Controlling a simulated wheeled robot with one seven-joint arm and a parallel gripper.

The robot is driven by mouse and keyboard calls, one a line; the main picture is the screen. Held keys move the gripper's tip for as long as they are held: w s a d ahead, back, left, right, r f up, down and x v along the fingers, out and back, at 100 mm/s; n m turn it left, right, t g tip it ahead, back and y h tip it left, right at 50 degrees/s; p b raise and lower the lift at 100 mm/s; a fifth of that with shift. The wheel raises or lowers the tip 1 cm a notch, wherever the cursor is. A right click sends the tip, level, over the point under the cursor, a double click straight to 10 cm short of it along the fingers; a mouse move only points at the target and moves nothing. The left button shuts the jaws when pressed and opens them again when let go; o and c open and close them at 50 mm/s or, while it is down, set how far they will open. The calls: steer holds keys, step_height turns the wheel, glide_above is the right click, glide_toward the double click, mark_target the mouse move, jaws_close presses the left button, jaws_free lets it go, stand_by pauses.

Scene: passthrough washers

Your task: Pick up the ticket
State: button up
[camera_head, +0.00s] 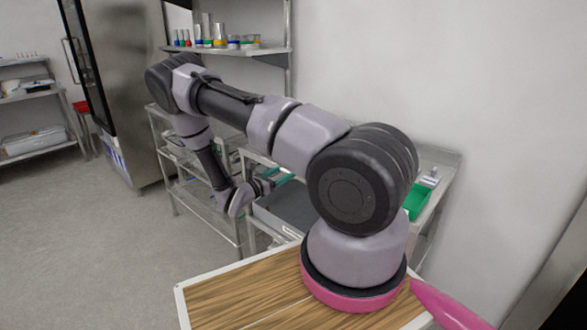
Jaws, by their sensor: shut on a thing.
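My gripper (266,181) is at the far end of my arm, low over the metal table in the middle of the view. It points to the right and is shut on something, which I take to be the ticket. The ticket is too small and too hidden at the fingers for me to make out its shape. A thin teal-green strip shows by the fingertips; I cannot tell whether it is part of the gripper or a thing beyond it.
Metal tables (247,153) stand along the wall behind my arm. A green bin (415,203) sits on the right table, partly hidden by my arm. A wall shelf (270,49) holds several bottles. A steel cabinet (133,90) stands at left. The grey floor (90,240) at left is clear.

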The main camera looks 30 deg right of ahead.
step_height(320, 180, up, 10)
stand_by(0.6)
